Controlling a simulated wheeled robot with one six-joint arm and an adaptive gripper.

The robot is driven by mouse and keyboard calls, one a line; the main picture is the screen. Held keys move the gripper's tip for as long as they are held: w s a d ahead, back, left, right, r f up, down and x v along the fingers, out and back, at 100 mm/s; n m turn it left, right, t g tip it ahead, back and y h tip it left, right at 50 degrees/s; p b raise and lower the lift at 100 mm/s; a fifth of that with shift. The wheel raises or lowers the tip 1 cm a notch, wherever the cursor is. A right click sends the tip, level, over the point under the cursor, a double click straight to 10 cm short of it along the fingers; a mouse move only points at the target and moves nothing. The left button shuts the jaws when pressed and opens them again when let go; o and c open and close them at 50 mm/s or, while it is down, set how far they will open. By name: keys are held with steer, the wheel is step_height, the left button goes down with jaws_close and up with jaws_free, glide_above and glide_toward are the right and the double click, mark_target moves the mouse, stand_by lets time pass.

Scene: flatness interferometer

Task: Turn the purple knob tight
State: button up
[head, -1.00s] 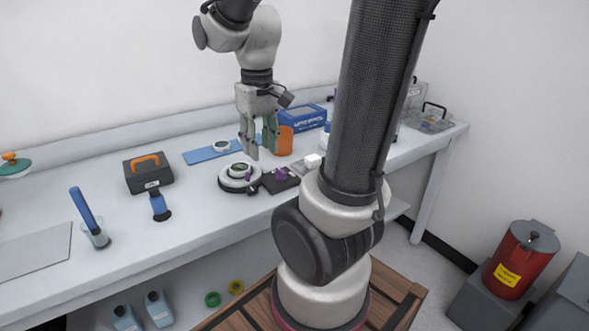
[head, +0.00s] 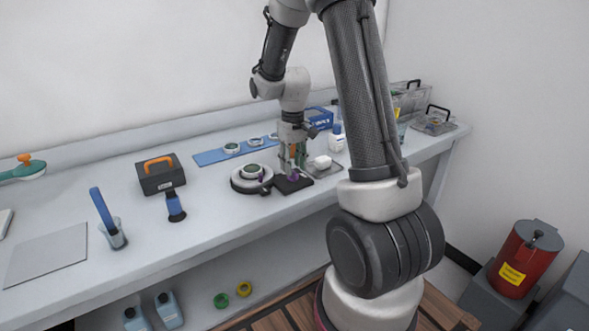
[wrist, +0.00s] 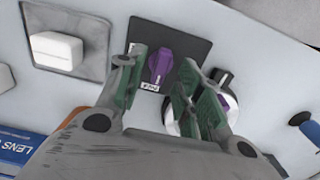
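The purple knob (wrist: 161,65) stands on a black square plate (wrist: 185,42) with a small white label. In the head view the knob (head: 293,177) shows just below my gripper (head: 292,163), on the dark plate (head: 284,186) at the front of the bench. In the wrist view my gripper (wrist: 164,72) is open, with its green-padded fingers apart on either side of the knob. A gap shows between the knob and each finger. I cannot tell how far the fingertips are above the plate.
A round instrument (head: 240,182) with a dark base stands just left of the plate; its dark side knob (wrist: 223,78) is close to one finger. A white block (head: 322,162) on a grey mat lies to the right. A blue box (head: 319,118) stands behind.

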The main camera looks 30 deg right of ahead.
steer(key=shift+f, duration=1.05)
jaws_close()
